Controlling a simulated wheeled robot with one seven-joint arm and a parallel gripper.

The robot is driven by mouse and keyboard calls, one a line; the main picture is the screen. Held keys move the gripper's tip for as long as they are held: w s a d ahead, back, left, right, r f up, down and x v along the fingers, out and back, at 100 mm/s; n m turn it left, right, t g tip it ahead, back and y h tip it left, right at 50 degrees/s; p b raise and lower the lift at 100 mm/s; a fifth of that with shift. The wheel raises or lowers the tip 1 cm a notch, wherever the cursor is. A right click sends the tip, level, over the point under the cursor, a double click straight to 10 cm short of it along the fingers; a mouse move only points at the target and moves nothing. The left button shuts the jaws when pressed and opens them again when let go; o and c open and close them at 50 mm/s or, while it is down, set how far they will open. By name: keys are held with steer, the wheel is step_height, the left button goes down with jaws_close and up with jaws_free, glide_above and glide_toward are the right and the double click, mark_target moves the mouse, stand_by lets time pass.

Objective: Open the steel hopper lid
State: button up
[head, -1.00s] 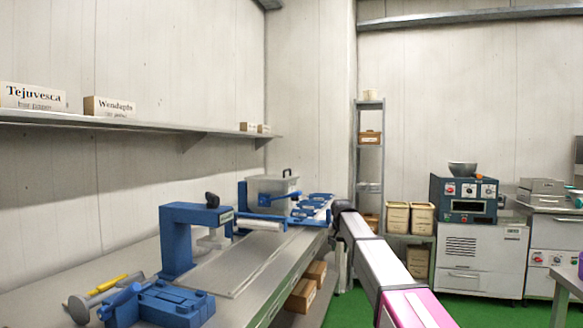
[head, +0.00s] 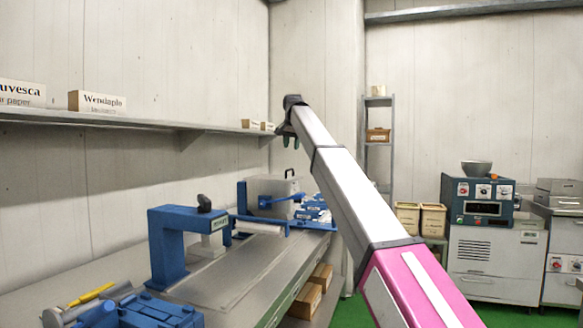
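The steel hopper (head: 264,196) is a grey box at the far end of the bench, on a blue machine with a roller. Its lid (head: 276,178) looks shut and carries a dark handle (head: 291,174) on top. My arm reaches up from the lower right. My gripper (head: 291,142) is at its far end, pointing down, and shows above the hopper handle in the picture, apart from it. Its two greenish fingertips look spread with a gap between them, and nothing shows between them.
A blue press (head: 170,245) stands nearer on the steel bench (head: 245,270). A wall shelf (head: 120,120) with boxes runs along the left. Blue trays (head: 314,209) lie right of the hopper. A rack (head: 378,150) and a blue oven machine (head: 479,200) stand at the back right.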

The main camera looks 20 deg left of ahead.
steer(key=x, duration=1)
steer(key=shift+w+f, duration=0.2)
steer(key=shift+f, duration=0.15)
jaws_close()
